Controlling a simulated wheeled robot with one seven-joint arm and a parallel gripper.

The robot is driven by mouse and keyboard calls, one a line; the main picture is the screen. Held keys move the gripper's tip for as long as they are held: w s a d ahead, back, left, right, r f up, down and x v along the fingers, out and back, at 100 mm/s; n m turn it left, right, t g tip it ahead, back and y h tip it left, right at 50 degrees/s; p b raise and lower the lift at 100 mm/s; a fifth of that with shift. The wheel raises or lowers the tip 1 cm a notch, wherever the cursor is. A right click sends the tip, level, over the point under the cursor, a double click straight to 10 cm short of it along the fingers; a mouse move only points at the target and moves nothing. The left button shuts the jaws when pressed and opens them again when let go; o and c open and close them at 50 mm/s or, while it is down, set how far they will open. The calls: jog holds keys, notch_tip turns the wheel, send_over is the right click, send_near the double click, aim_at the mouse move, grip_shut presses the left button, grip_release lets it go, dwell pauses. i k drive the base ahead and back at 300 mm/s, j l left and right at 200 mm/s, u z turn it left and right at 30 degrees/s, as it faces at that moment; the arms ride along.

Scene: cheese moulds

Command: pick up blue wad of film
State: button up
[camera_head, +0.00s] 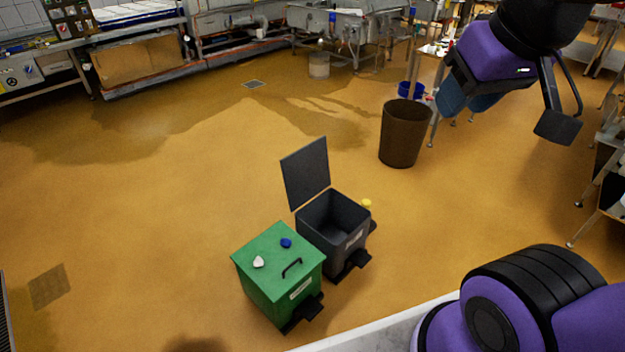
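The blue wad of film (286,242) is a small dark blue lump. It lies on the closed lid of a green pedal bin (262,268), near the lid's back right edge. A white wad (258,262) lies on the same lid to its left. My gripper (520,108) is at the upper right, high above the floor and far from the bins. A dark finger-like part hangs on its right side and a blue-grey part shows on its left. I cannot tell whether it is open or shut. Nothing hides the blue wad.
A dark grey bin (335,222) with its lid up stands right behind the green one, a small yellow object (367,203) beside it. A brown round bin (403,133) and blue bucket (410,90) stand farther back. Steel tables line the back. The floor left of the bins is clear.

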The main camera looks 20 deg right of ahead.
aim_at(286, 242)
jog(key=i+j+z, duration=0.1)
jog(key=j+z, duration=0.3)
jog(key=j, duration=0.65)
jog(key=j+z, duration=0.35)
jog(key=j, duration=0.7)
jog(key=i+j+z, duration=0.2)
jog(key=j+z, duration=0.25)
jog(key=j, duration=0.9)
jog(key=j+z, duration=0.45)
jog(key=j, duration=0.85)
jog(key=i+j+z, duration=0.3)
jog(key=j, duration=0.45)
jog(key=j+z, duration=0.25)
jog(key=j, duration=0.55)
jog(key=i+j+z, duration=0.1)
jog(key=j+z, duration=0.2)
jog(key=j, duration=0.5)
jog(key=k+j, duration=0.1)
jog(key=k, duration=0.35)
jog(key=k+j, duration=0.1)
jog(key=k, duration=0.35)
jog(key=i+l, duration=0.4)
jog(key=i+l+z, duration=0.15)
jog(key=i+l, duration=0.25)
jog(key=i, duration=0.2)
